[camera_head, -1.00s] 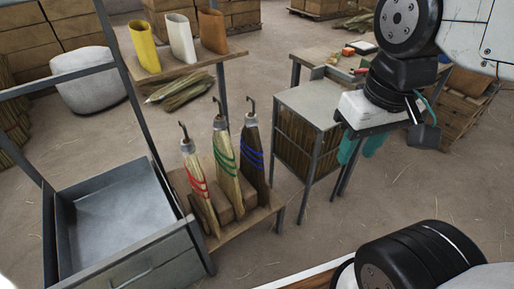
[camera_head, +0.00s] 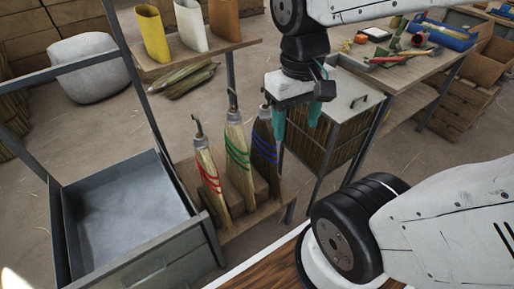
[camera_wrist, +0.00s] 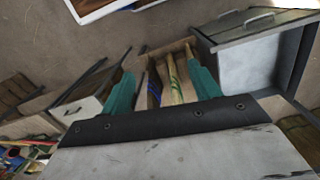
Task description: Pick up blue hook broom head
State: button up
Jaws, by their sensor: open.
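The blue-banded broom head (camera_head: 263,143) is dark brown with a hook on top. It stands at the right end of a low wooden rack, beside the green-banded broom head (camera_head: 237,150) and the red-banded broom head (camera_head: 209,178). My gripper (camera_head: 297,128) has teal fingers and is open and empty. In the head view it is just right of the blue-banded head and partly overlaps its top. In the wrist view the broom heads show between the spread fingers, with the blue-banded head (camera_wrist: 154,95) nearest the left finger.
A grey metal drawer unit (camera_head: 150,262) stands left of the rack. A shelf (camera_head: 190,57) above holds yellow, white and brown sleeves. A grey-topped cabinet (camera_head: 345,92) is close on the right, before a workbench (camera_head: 425,68) with tools.

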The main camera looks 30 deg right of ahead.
jog(key=w+d+f, duration=0.5)
jog(key=d+f, duration=0.1)
jog(key=f, duration=0.3)
jog(key=w+d+f, duration=0.5)
jog(key=d+f, duration=0.1)
jog(key=f, duration=0.4)
jog(key=n+t, duration=0.2)
jog(key=t, duration=1.2)
send_near(271, 131)
jog(key=shift+y, duration=0.3)
jog(key=x, duration=0.8)
jog(key=shift+d+r, duration=0.1)
jog(key=shift+d, duration=0.1)
jog(key=x, duration=0.7)
jog(key=shift+w+r, duration=0.15)
grip_shut()
